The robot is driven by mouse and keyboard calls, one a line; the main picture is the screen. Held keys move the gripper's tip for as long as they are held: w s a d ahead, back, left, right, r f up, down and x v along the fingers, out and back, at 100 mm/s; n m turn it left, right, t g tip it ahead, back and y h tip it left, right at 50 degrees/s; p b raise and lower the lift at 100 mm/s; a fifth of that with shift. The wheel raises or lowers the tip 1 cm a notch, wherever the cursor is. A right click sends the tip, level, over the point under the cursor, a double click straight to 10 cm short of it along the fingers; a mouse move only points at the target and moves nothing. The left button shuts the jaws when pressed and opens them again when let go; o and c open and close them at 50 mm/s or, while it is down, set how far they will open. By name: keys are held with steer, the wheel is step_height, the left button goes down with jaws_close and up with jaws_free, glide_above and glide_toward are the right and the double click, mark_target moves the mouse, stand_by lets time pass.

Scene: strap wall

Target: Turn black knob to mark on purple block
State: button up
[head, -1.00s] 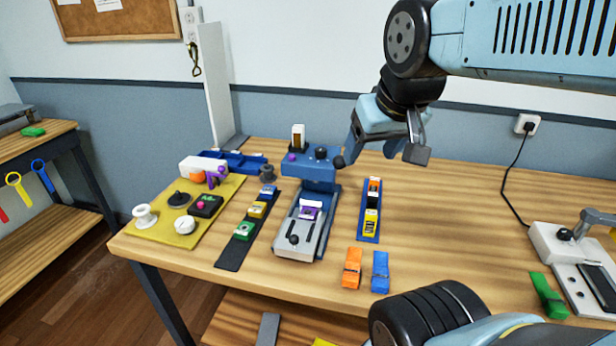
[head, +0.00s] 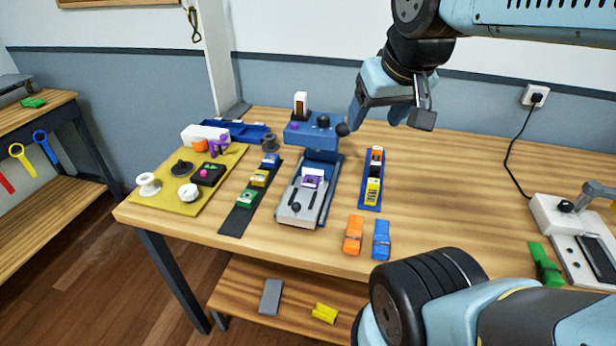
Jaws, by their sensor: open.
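A blue machine (head: 312,134) stands at the middle of the table, with a grey bed (head: 297,208) in front. A black knob (head: 323,121) sits on top of its head, and a black ball (head: 342,129) sticks out at its right side. A purple block (head: 313,179) with a pale top sits on the bed under the head. A mark on it is too small to make out. My gripper (head: 390,116) is open and empty, above and to the right of the machine's head, apart from the knob.
A dark strip with small coloured blocks (head: 259,178) lies left of the machine, and a blue rack (head: 371,196) to its right. Orange (head: 354,235) and blue (head: 381,240) pieces lie near the front edge.

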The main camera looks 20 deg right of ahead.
steer(key=shift+c, duration=0.3)
steer(key=shift+w+r, duration=0.1)
steer(key=shift+c, duration=0.4)
steer(key=w+r+m+g, duration=0.3)
steer(key=w+m, duration=0.3)
steer(key=w, duration=0.8)
steer(key=m+g, duration=0.3)
steer(key=m, duration=0.2)
glide_toward(324, 117)
step_height(324, 117, down, 9)
steer(key=shift+r, duration=0.1)
steer(key=shift+c, duration=0.2)
steer(key=c, duration=1)
